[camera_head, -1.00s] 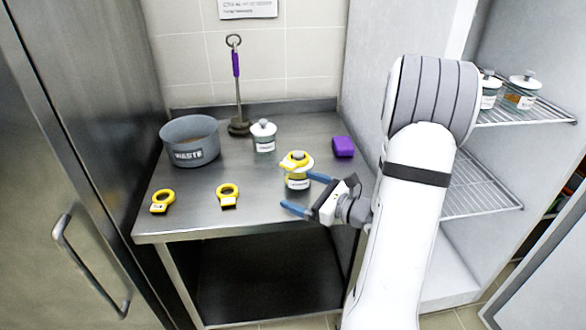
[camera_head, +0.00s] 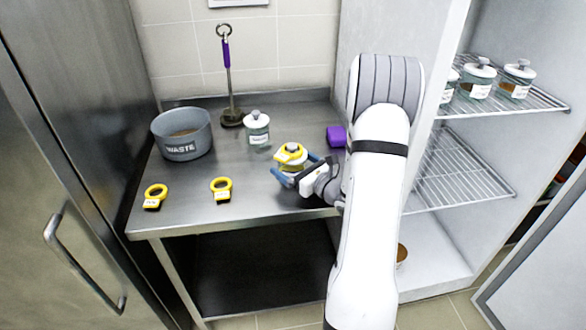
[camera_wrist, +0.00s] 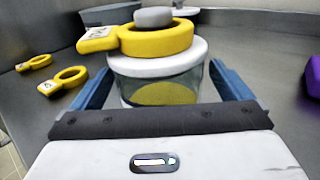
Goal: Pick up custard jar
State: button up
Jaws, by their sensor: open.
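A glass jar with a white lid, grey knob and yellow contents, which fits the custard jar (camera_head: 291,160), stands upright on the steel table. A yellow ring tag (camera_head: 288,152) sits around its knob on the lid. In the wrist view, the jar (camera_wrist: 160,92) is straight ahead, with the yellow tag (camera_wrist: 150,40) on top. My gripper (camera_head: 297,171) is open, with one blue finger on each side of the jar. Gaps show between the fingers and the glass in the wrist view. The jar's lower part is hidden behind the gripper body there.
A second white-lidded jar (camera_head: 257,130) stands behind. A grey waste pot (camera_head: 182,138), a purple-handled tool (camera_head: 229,90) and a purple block (camera_head: 336,136) are on the table. Two loose yellow tags (camera_head: 221,189) lie in front. Several jars (camera_head: 478,82) stand on the right rack (camera_head: 510,104).

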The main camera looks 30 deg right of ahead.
jog(key=shift+c, duration=0.2)
jog(key=c, duration=1.3)
